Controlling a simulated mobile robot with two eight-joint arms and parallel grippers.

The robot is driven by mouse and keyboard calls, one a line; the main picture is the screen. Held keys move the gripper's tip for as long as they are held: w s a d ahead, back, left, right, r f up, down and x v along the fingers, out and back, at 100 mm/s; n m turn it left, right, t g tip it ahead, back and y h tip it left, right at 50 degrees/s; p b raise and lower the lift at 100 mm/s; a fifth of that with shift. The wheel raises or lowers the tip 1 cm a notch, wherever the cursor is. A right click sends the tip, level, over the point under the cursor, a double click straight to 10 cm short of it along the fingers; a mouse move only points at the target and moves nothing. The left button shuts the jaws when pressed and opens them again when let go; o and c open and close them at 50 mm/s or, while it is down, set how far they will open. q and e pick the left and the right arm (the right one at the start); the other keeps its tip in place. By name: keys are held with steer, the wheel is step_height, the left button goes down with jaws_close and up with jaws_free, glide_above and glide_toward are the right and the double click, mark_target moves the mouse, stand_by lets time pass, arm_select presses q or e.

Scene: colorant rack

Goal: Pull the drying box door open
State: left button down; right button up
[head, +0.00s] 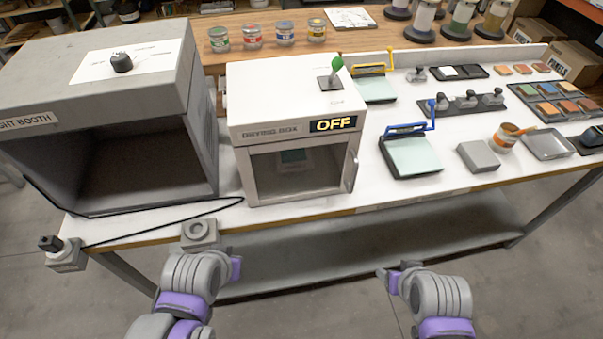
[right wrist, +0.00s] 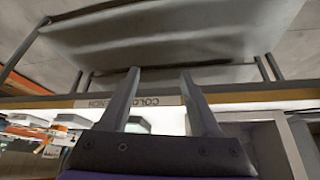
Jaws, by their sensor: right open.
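The white drying box (head: 252,100) stands at the table's front edge in the head view, its display reading OFF. Its clear front door (head: 275,180) looks closed, with a small device visible behind it. A pale upright handle (head: 349,172) is at the door's right side. My right gripper (head: 386,277) is below and in front of the table, right of the handle and apart from it. In the right wrist view its two fingers (right wrist: 160,85) are spread with nothing between them. My left gripper (head: 237,268) is low in front of the box, touching nothing; its jaws are too unclear to read.
The grey light booth (head: 205,110) stands left of the drying box. A black cable (head: 160,230) runs along the front edge. A pad with a blue-handled bar (head: 412,160) lies right of the box. The space before the table (head: 450,192) is free above its lower shelf (head: 370,255).

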steer(key=shift+w+a+r, duration=0.1)
steer(key=shift+w+r, duration=0.05)
steer(key=shift+c, duration=1.2)
steer(key=w+a+r, duration=0.1)
steer(key=w+r, duration=0.1)
steer(key=w+a+r, duration=0.1)
steer(key=w+r, duration=0.1)
steer(key=r, duration=0.1)
steer(key=w+a+r+p, duration=0.1)
steer(key=w+r, duration=0.2)
steer(key=shift+a+r, duration=0.1)
steer(key=shift+c, duration=0.2)
steer(key=n+g, duration=0.1)
glide_toward(355, 175)
arm_select(q)
steer(key=shift+w+r, duration=0.25)
steer(key=shift+r, duration=0.25)
steer(key=shift+w+r, duration=0.2)
steer(key=shift+r, duration=0.3)
arm_select(e)
steer(key=x, duration=1.1)
steer(key=shift+w+f, duration=0.1)
steer(key=shift+f, duration=0.2)
jaws_close()
